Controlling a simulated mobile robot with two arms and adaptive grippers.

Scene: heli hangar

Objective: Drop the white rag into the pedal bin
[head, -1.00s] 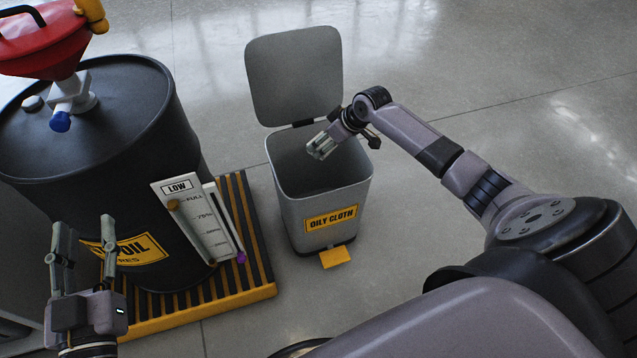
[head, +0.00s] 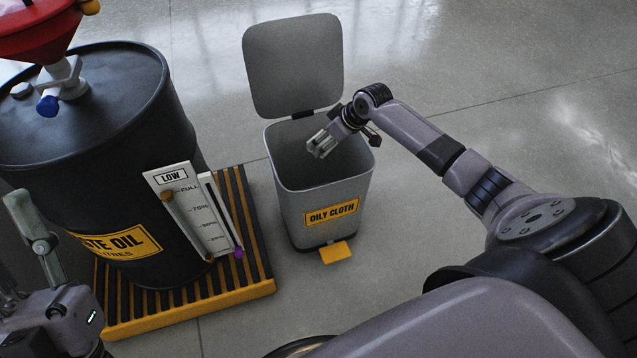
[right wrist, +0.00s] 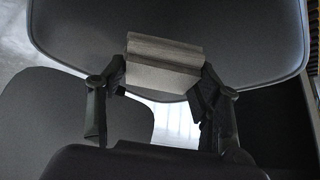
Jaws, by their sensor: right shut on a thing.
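The pedal bin (head: 312,214) is a grey box labelled OILY CLOTH. Its lid (head: 292,66) stands raised at the back. My right gripper (head: 318,146) reaches in from the right over the bin's open mouth, its fingers pointing left and down. In the right wrist view the gripper (right wrist: 163,85) is shut on a folded, greyish cloth-like piece, the white rag (right wrist: 163,62), which looks dull in the shade. In the head view I cannot make out the rag clearly between the fingers. My left gripper (head: 20,240) is at the left edge, partly cut off, fingers apart and empty.
A black waste oil drum (head: 95,150) stands left of the bin on a striped yellow-edged pallet (head: 190,310). A red funnel (head: 35,30) and a level gauge (head: 195,215) are on it. A yellow pedal (head: 335,252) sticks out at the bin's front. Floor to the right is clear.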

